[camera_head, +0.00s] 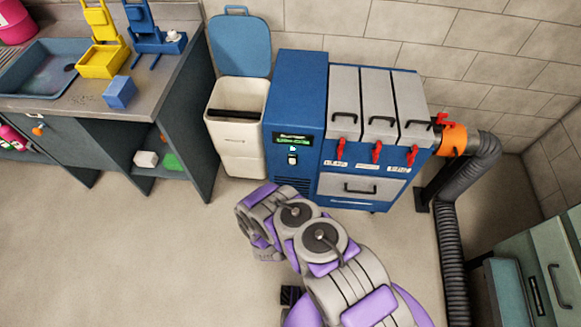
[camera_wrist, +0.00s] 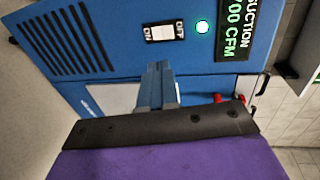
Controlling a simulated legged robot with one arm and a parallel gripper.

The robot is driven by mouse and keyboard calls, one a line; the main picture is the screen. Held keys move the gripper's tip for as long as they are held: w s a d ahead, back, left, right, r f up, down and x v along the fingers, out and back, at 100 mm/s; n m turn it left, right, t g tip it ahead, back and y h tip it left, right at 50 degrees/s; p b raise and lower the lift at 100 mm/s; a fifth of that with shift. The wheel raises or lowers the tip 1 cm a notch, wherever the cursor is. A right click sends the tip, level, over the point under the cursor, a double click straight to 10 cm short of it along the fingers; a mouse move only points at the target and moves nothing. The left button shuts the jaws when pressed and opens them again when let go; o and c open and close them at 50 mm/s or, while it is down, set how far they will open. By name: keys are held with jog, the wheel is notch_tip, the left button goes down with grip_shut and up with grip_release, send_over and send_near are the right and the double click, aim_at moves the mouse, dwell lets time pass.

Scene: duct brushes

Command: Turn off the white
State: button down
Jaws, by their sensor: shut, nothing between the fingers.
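A blue machine cabinet (camera_head: 295,100) stands against the wall, with a small white rocker switch (camera_head: 292,159) under its green-lit display (camera_head: 292,140). Which side is pressed I cannot tell. The display (camera_wrist: 238,28) partly reads "SUCTION" and "700 CFM". My gripper (camera_wrist: 157,72) is shut and empty, its fingers pointing at the panel just below the switch in that view. They appear apart from the switch. In the head view my fingertips are not clearly visible.
Grey lids with red levers (camera_head: 376,152) and an orange collar (camera_head: 453,140) with a grey duct (camera_head: 465,190) are on the right. An open white bin (camera_head: 236,135) stands left of the cabinet, and a workbench (camera_head: 150,85) further left. Floor in front is clear.

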aim_at(292, 160)
jog(key=w+b, duration=0.1)
jog(key=w, duration=0.3)
jog(key=w+f+b, duration=0.1)
jog(key=w+b, duration=0.1)
jog(key=w, duration=0.2)
jog(key=w+b, duration=0.2)
jog(key=w, duration=0.2)
jog(key=shift+w+d+f, duration=0.2)
jog(key=shift+w+f, duration=0.1)
jog(key=shift+w, duration=0.6)
jog(key=shift+r, duration=0.1)
